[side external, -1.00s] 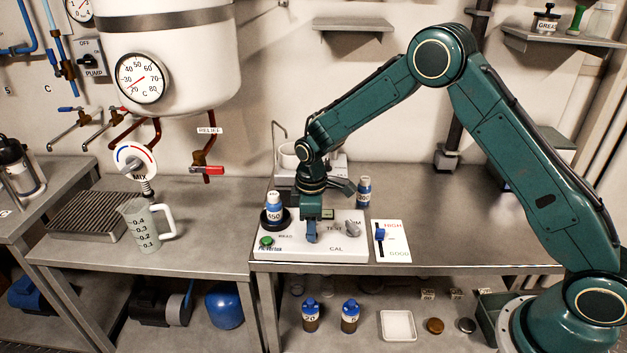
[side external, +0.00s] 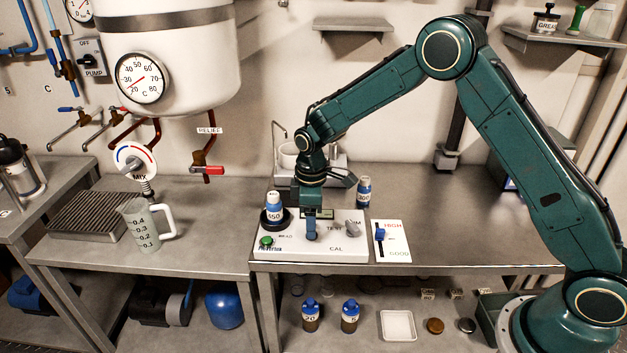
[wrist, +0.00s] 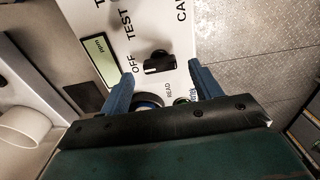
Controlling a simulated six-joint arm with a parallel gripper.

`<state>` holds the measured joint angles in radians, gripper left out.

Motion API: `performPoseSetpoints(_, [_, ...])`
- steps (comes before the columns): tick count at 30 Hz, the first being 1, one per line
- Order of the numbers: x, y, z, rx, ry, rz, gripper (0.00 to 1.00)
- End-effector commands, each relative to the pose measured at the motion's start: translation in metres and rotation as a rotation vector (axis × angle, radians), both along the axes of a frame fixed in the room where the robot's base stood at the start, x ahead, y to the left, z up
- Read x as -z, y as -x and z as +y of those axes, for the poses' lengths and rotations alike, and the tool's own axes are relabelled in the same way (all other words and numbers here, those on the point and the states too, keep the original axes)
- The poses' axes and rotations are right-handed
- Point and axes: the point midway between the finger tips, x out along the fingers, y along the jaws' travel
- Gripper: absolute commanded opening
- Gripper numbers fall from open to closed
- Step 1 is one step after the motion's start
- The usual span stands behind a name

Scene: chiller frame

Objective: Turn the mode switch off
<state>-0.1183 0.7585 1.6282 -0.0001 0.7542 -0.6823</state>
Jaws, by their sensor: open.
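The mode switch (wrist: 157,62) is a dark, short-handled knob on a white panel in the wrist view, near the OFF, TEST and CAL labels. Its handle lies about crosswise in that view; I cannot tell for sure which label it points to. In the side view my gripper hides it. My gripper (side external: 311,236) points straight down over the white instrument (side external: 290,248). In the wrist view my gripper (wrist: 161,78) is open and empty, with one blue finger on each side of the switch's near side. Contact with the switch does not show.
A bottle (side external: 274,207) stands in a dark holder on the instrument, left of my gripper. A green button (side external: 266,241) is at the front left, a grey lever (side external: 352,228) at the right. A slider card (side external: 391,241) and a second bottle (side external: 364,191) are close by.

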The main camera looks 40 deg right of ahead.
Motion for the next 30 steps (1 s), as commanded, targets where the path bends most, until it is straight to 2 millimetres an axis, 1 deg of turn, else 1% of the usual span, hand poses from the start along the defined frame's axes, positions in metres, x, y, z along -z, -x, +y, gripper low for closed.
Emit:
performPoseSetpoints(12, [-0.07,-0.001,0.0,-0.001,-0.001,-0.005,0.64])
performPoseSetpoints(18, [-0.099,-0.001,0.0,-0.001,-0.001,-0.004,0.64])
performPoseSetpoints(24, [-0.114,0.0,0.0,-0.001,0.0,-0.001,0.64])
performPoseSetpoints(30, [-0.117,0.0,0.0,-0.001,-0.001,-0.001,0.64])
